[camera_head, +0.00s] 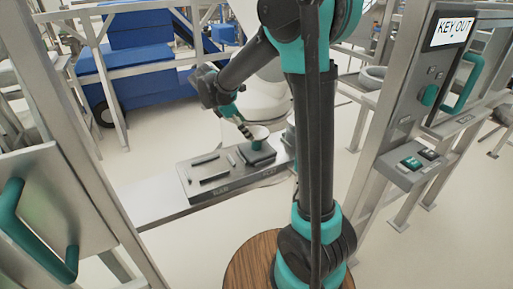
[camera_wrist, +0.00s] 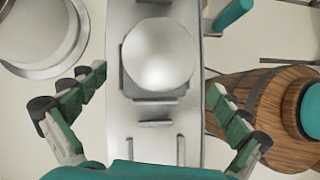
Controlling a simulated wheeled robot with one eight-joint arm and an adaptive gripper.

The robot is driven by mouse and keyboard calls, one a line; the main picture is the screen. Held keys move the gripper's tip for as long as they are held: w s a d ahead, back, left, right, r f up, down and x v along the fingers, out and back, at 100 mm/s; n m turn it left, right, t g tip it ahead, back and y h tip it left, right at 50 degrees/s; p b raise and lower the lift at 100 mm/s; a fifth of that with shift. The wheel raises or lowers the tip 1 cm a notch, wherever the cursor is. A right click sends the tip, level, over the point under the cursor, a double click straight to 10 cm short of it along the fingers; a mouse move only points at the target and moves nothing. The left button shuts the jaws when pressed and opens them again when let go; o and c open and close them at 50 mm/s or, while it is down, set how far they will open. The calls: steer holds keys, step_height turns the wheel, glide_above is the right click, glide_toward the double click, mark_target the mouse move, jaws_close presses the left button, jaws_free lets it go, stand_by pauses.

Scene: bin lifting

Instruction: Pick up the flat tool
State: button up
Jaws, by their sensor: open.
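A grey tray (camera_head: 222,190) stands on a low bench, with several dark slim pieces on its top. A long dark bar (camera_head: 213,178) and a shorter dark bar (camera_head: 205,160) lie flat at its left and middle. Which one is the flat tool I cannot tell. A dark block (camera_head: 258,155) sits at the tray's right with a pale round cup (camera_head: 258,132) at it. My gripper (camera_head: 246,130) is above the tray, near the cup. In the wrist view my gripper (camera_wrist: 156,80) is spread open and empty, with the round white cup (camera_wrist: 158,52) between and beyond the fingers.
Metal frames with teal handles (camera_head: 25,215) flank the view, with a control panel (camera_head: 410,165) at right. A blue cart (camera_head: 150,65) stands behind. A round wooden top (camera_head: 250,265) is in front. Bare bench (camera_head: 145,205) lies left of the tray.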

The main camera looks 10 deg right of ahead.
mark_target(257, 138)
steer(key=shift+x, duration=3.35)
steer(key=shift+w+d+r, duration=0.1)
steer(key=shift+w+d, duration=0.05)
steer(key=shift+w, duration=0.05)
steer(key=c, duration=1.8)
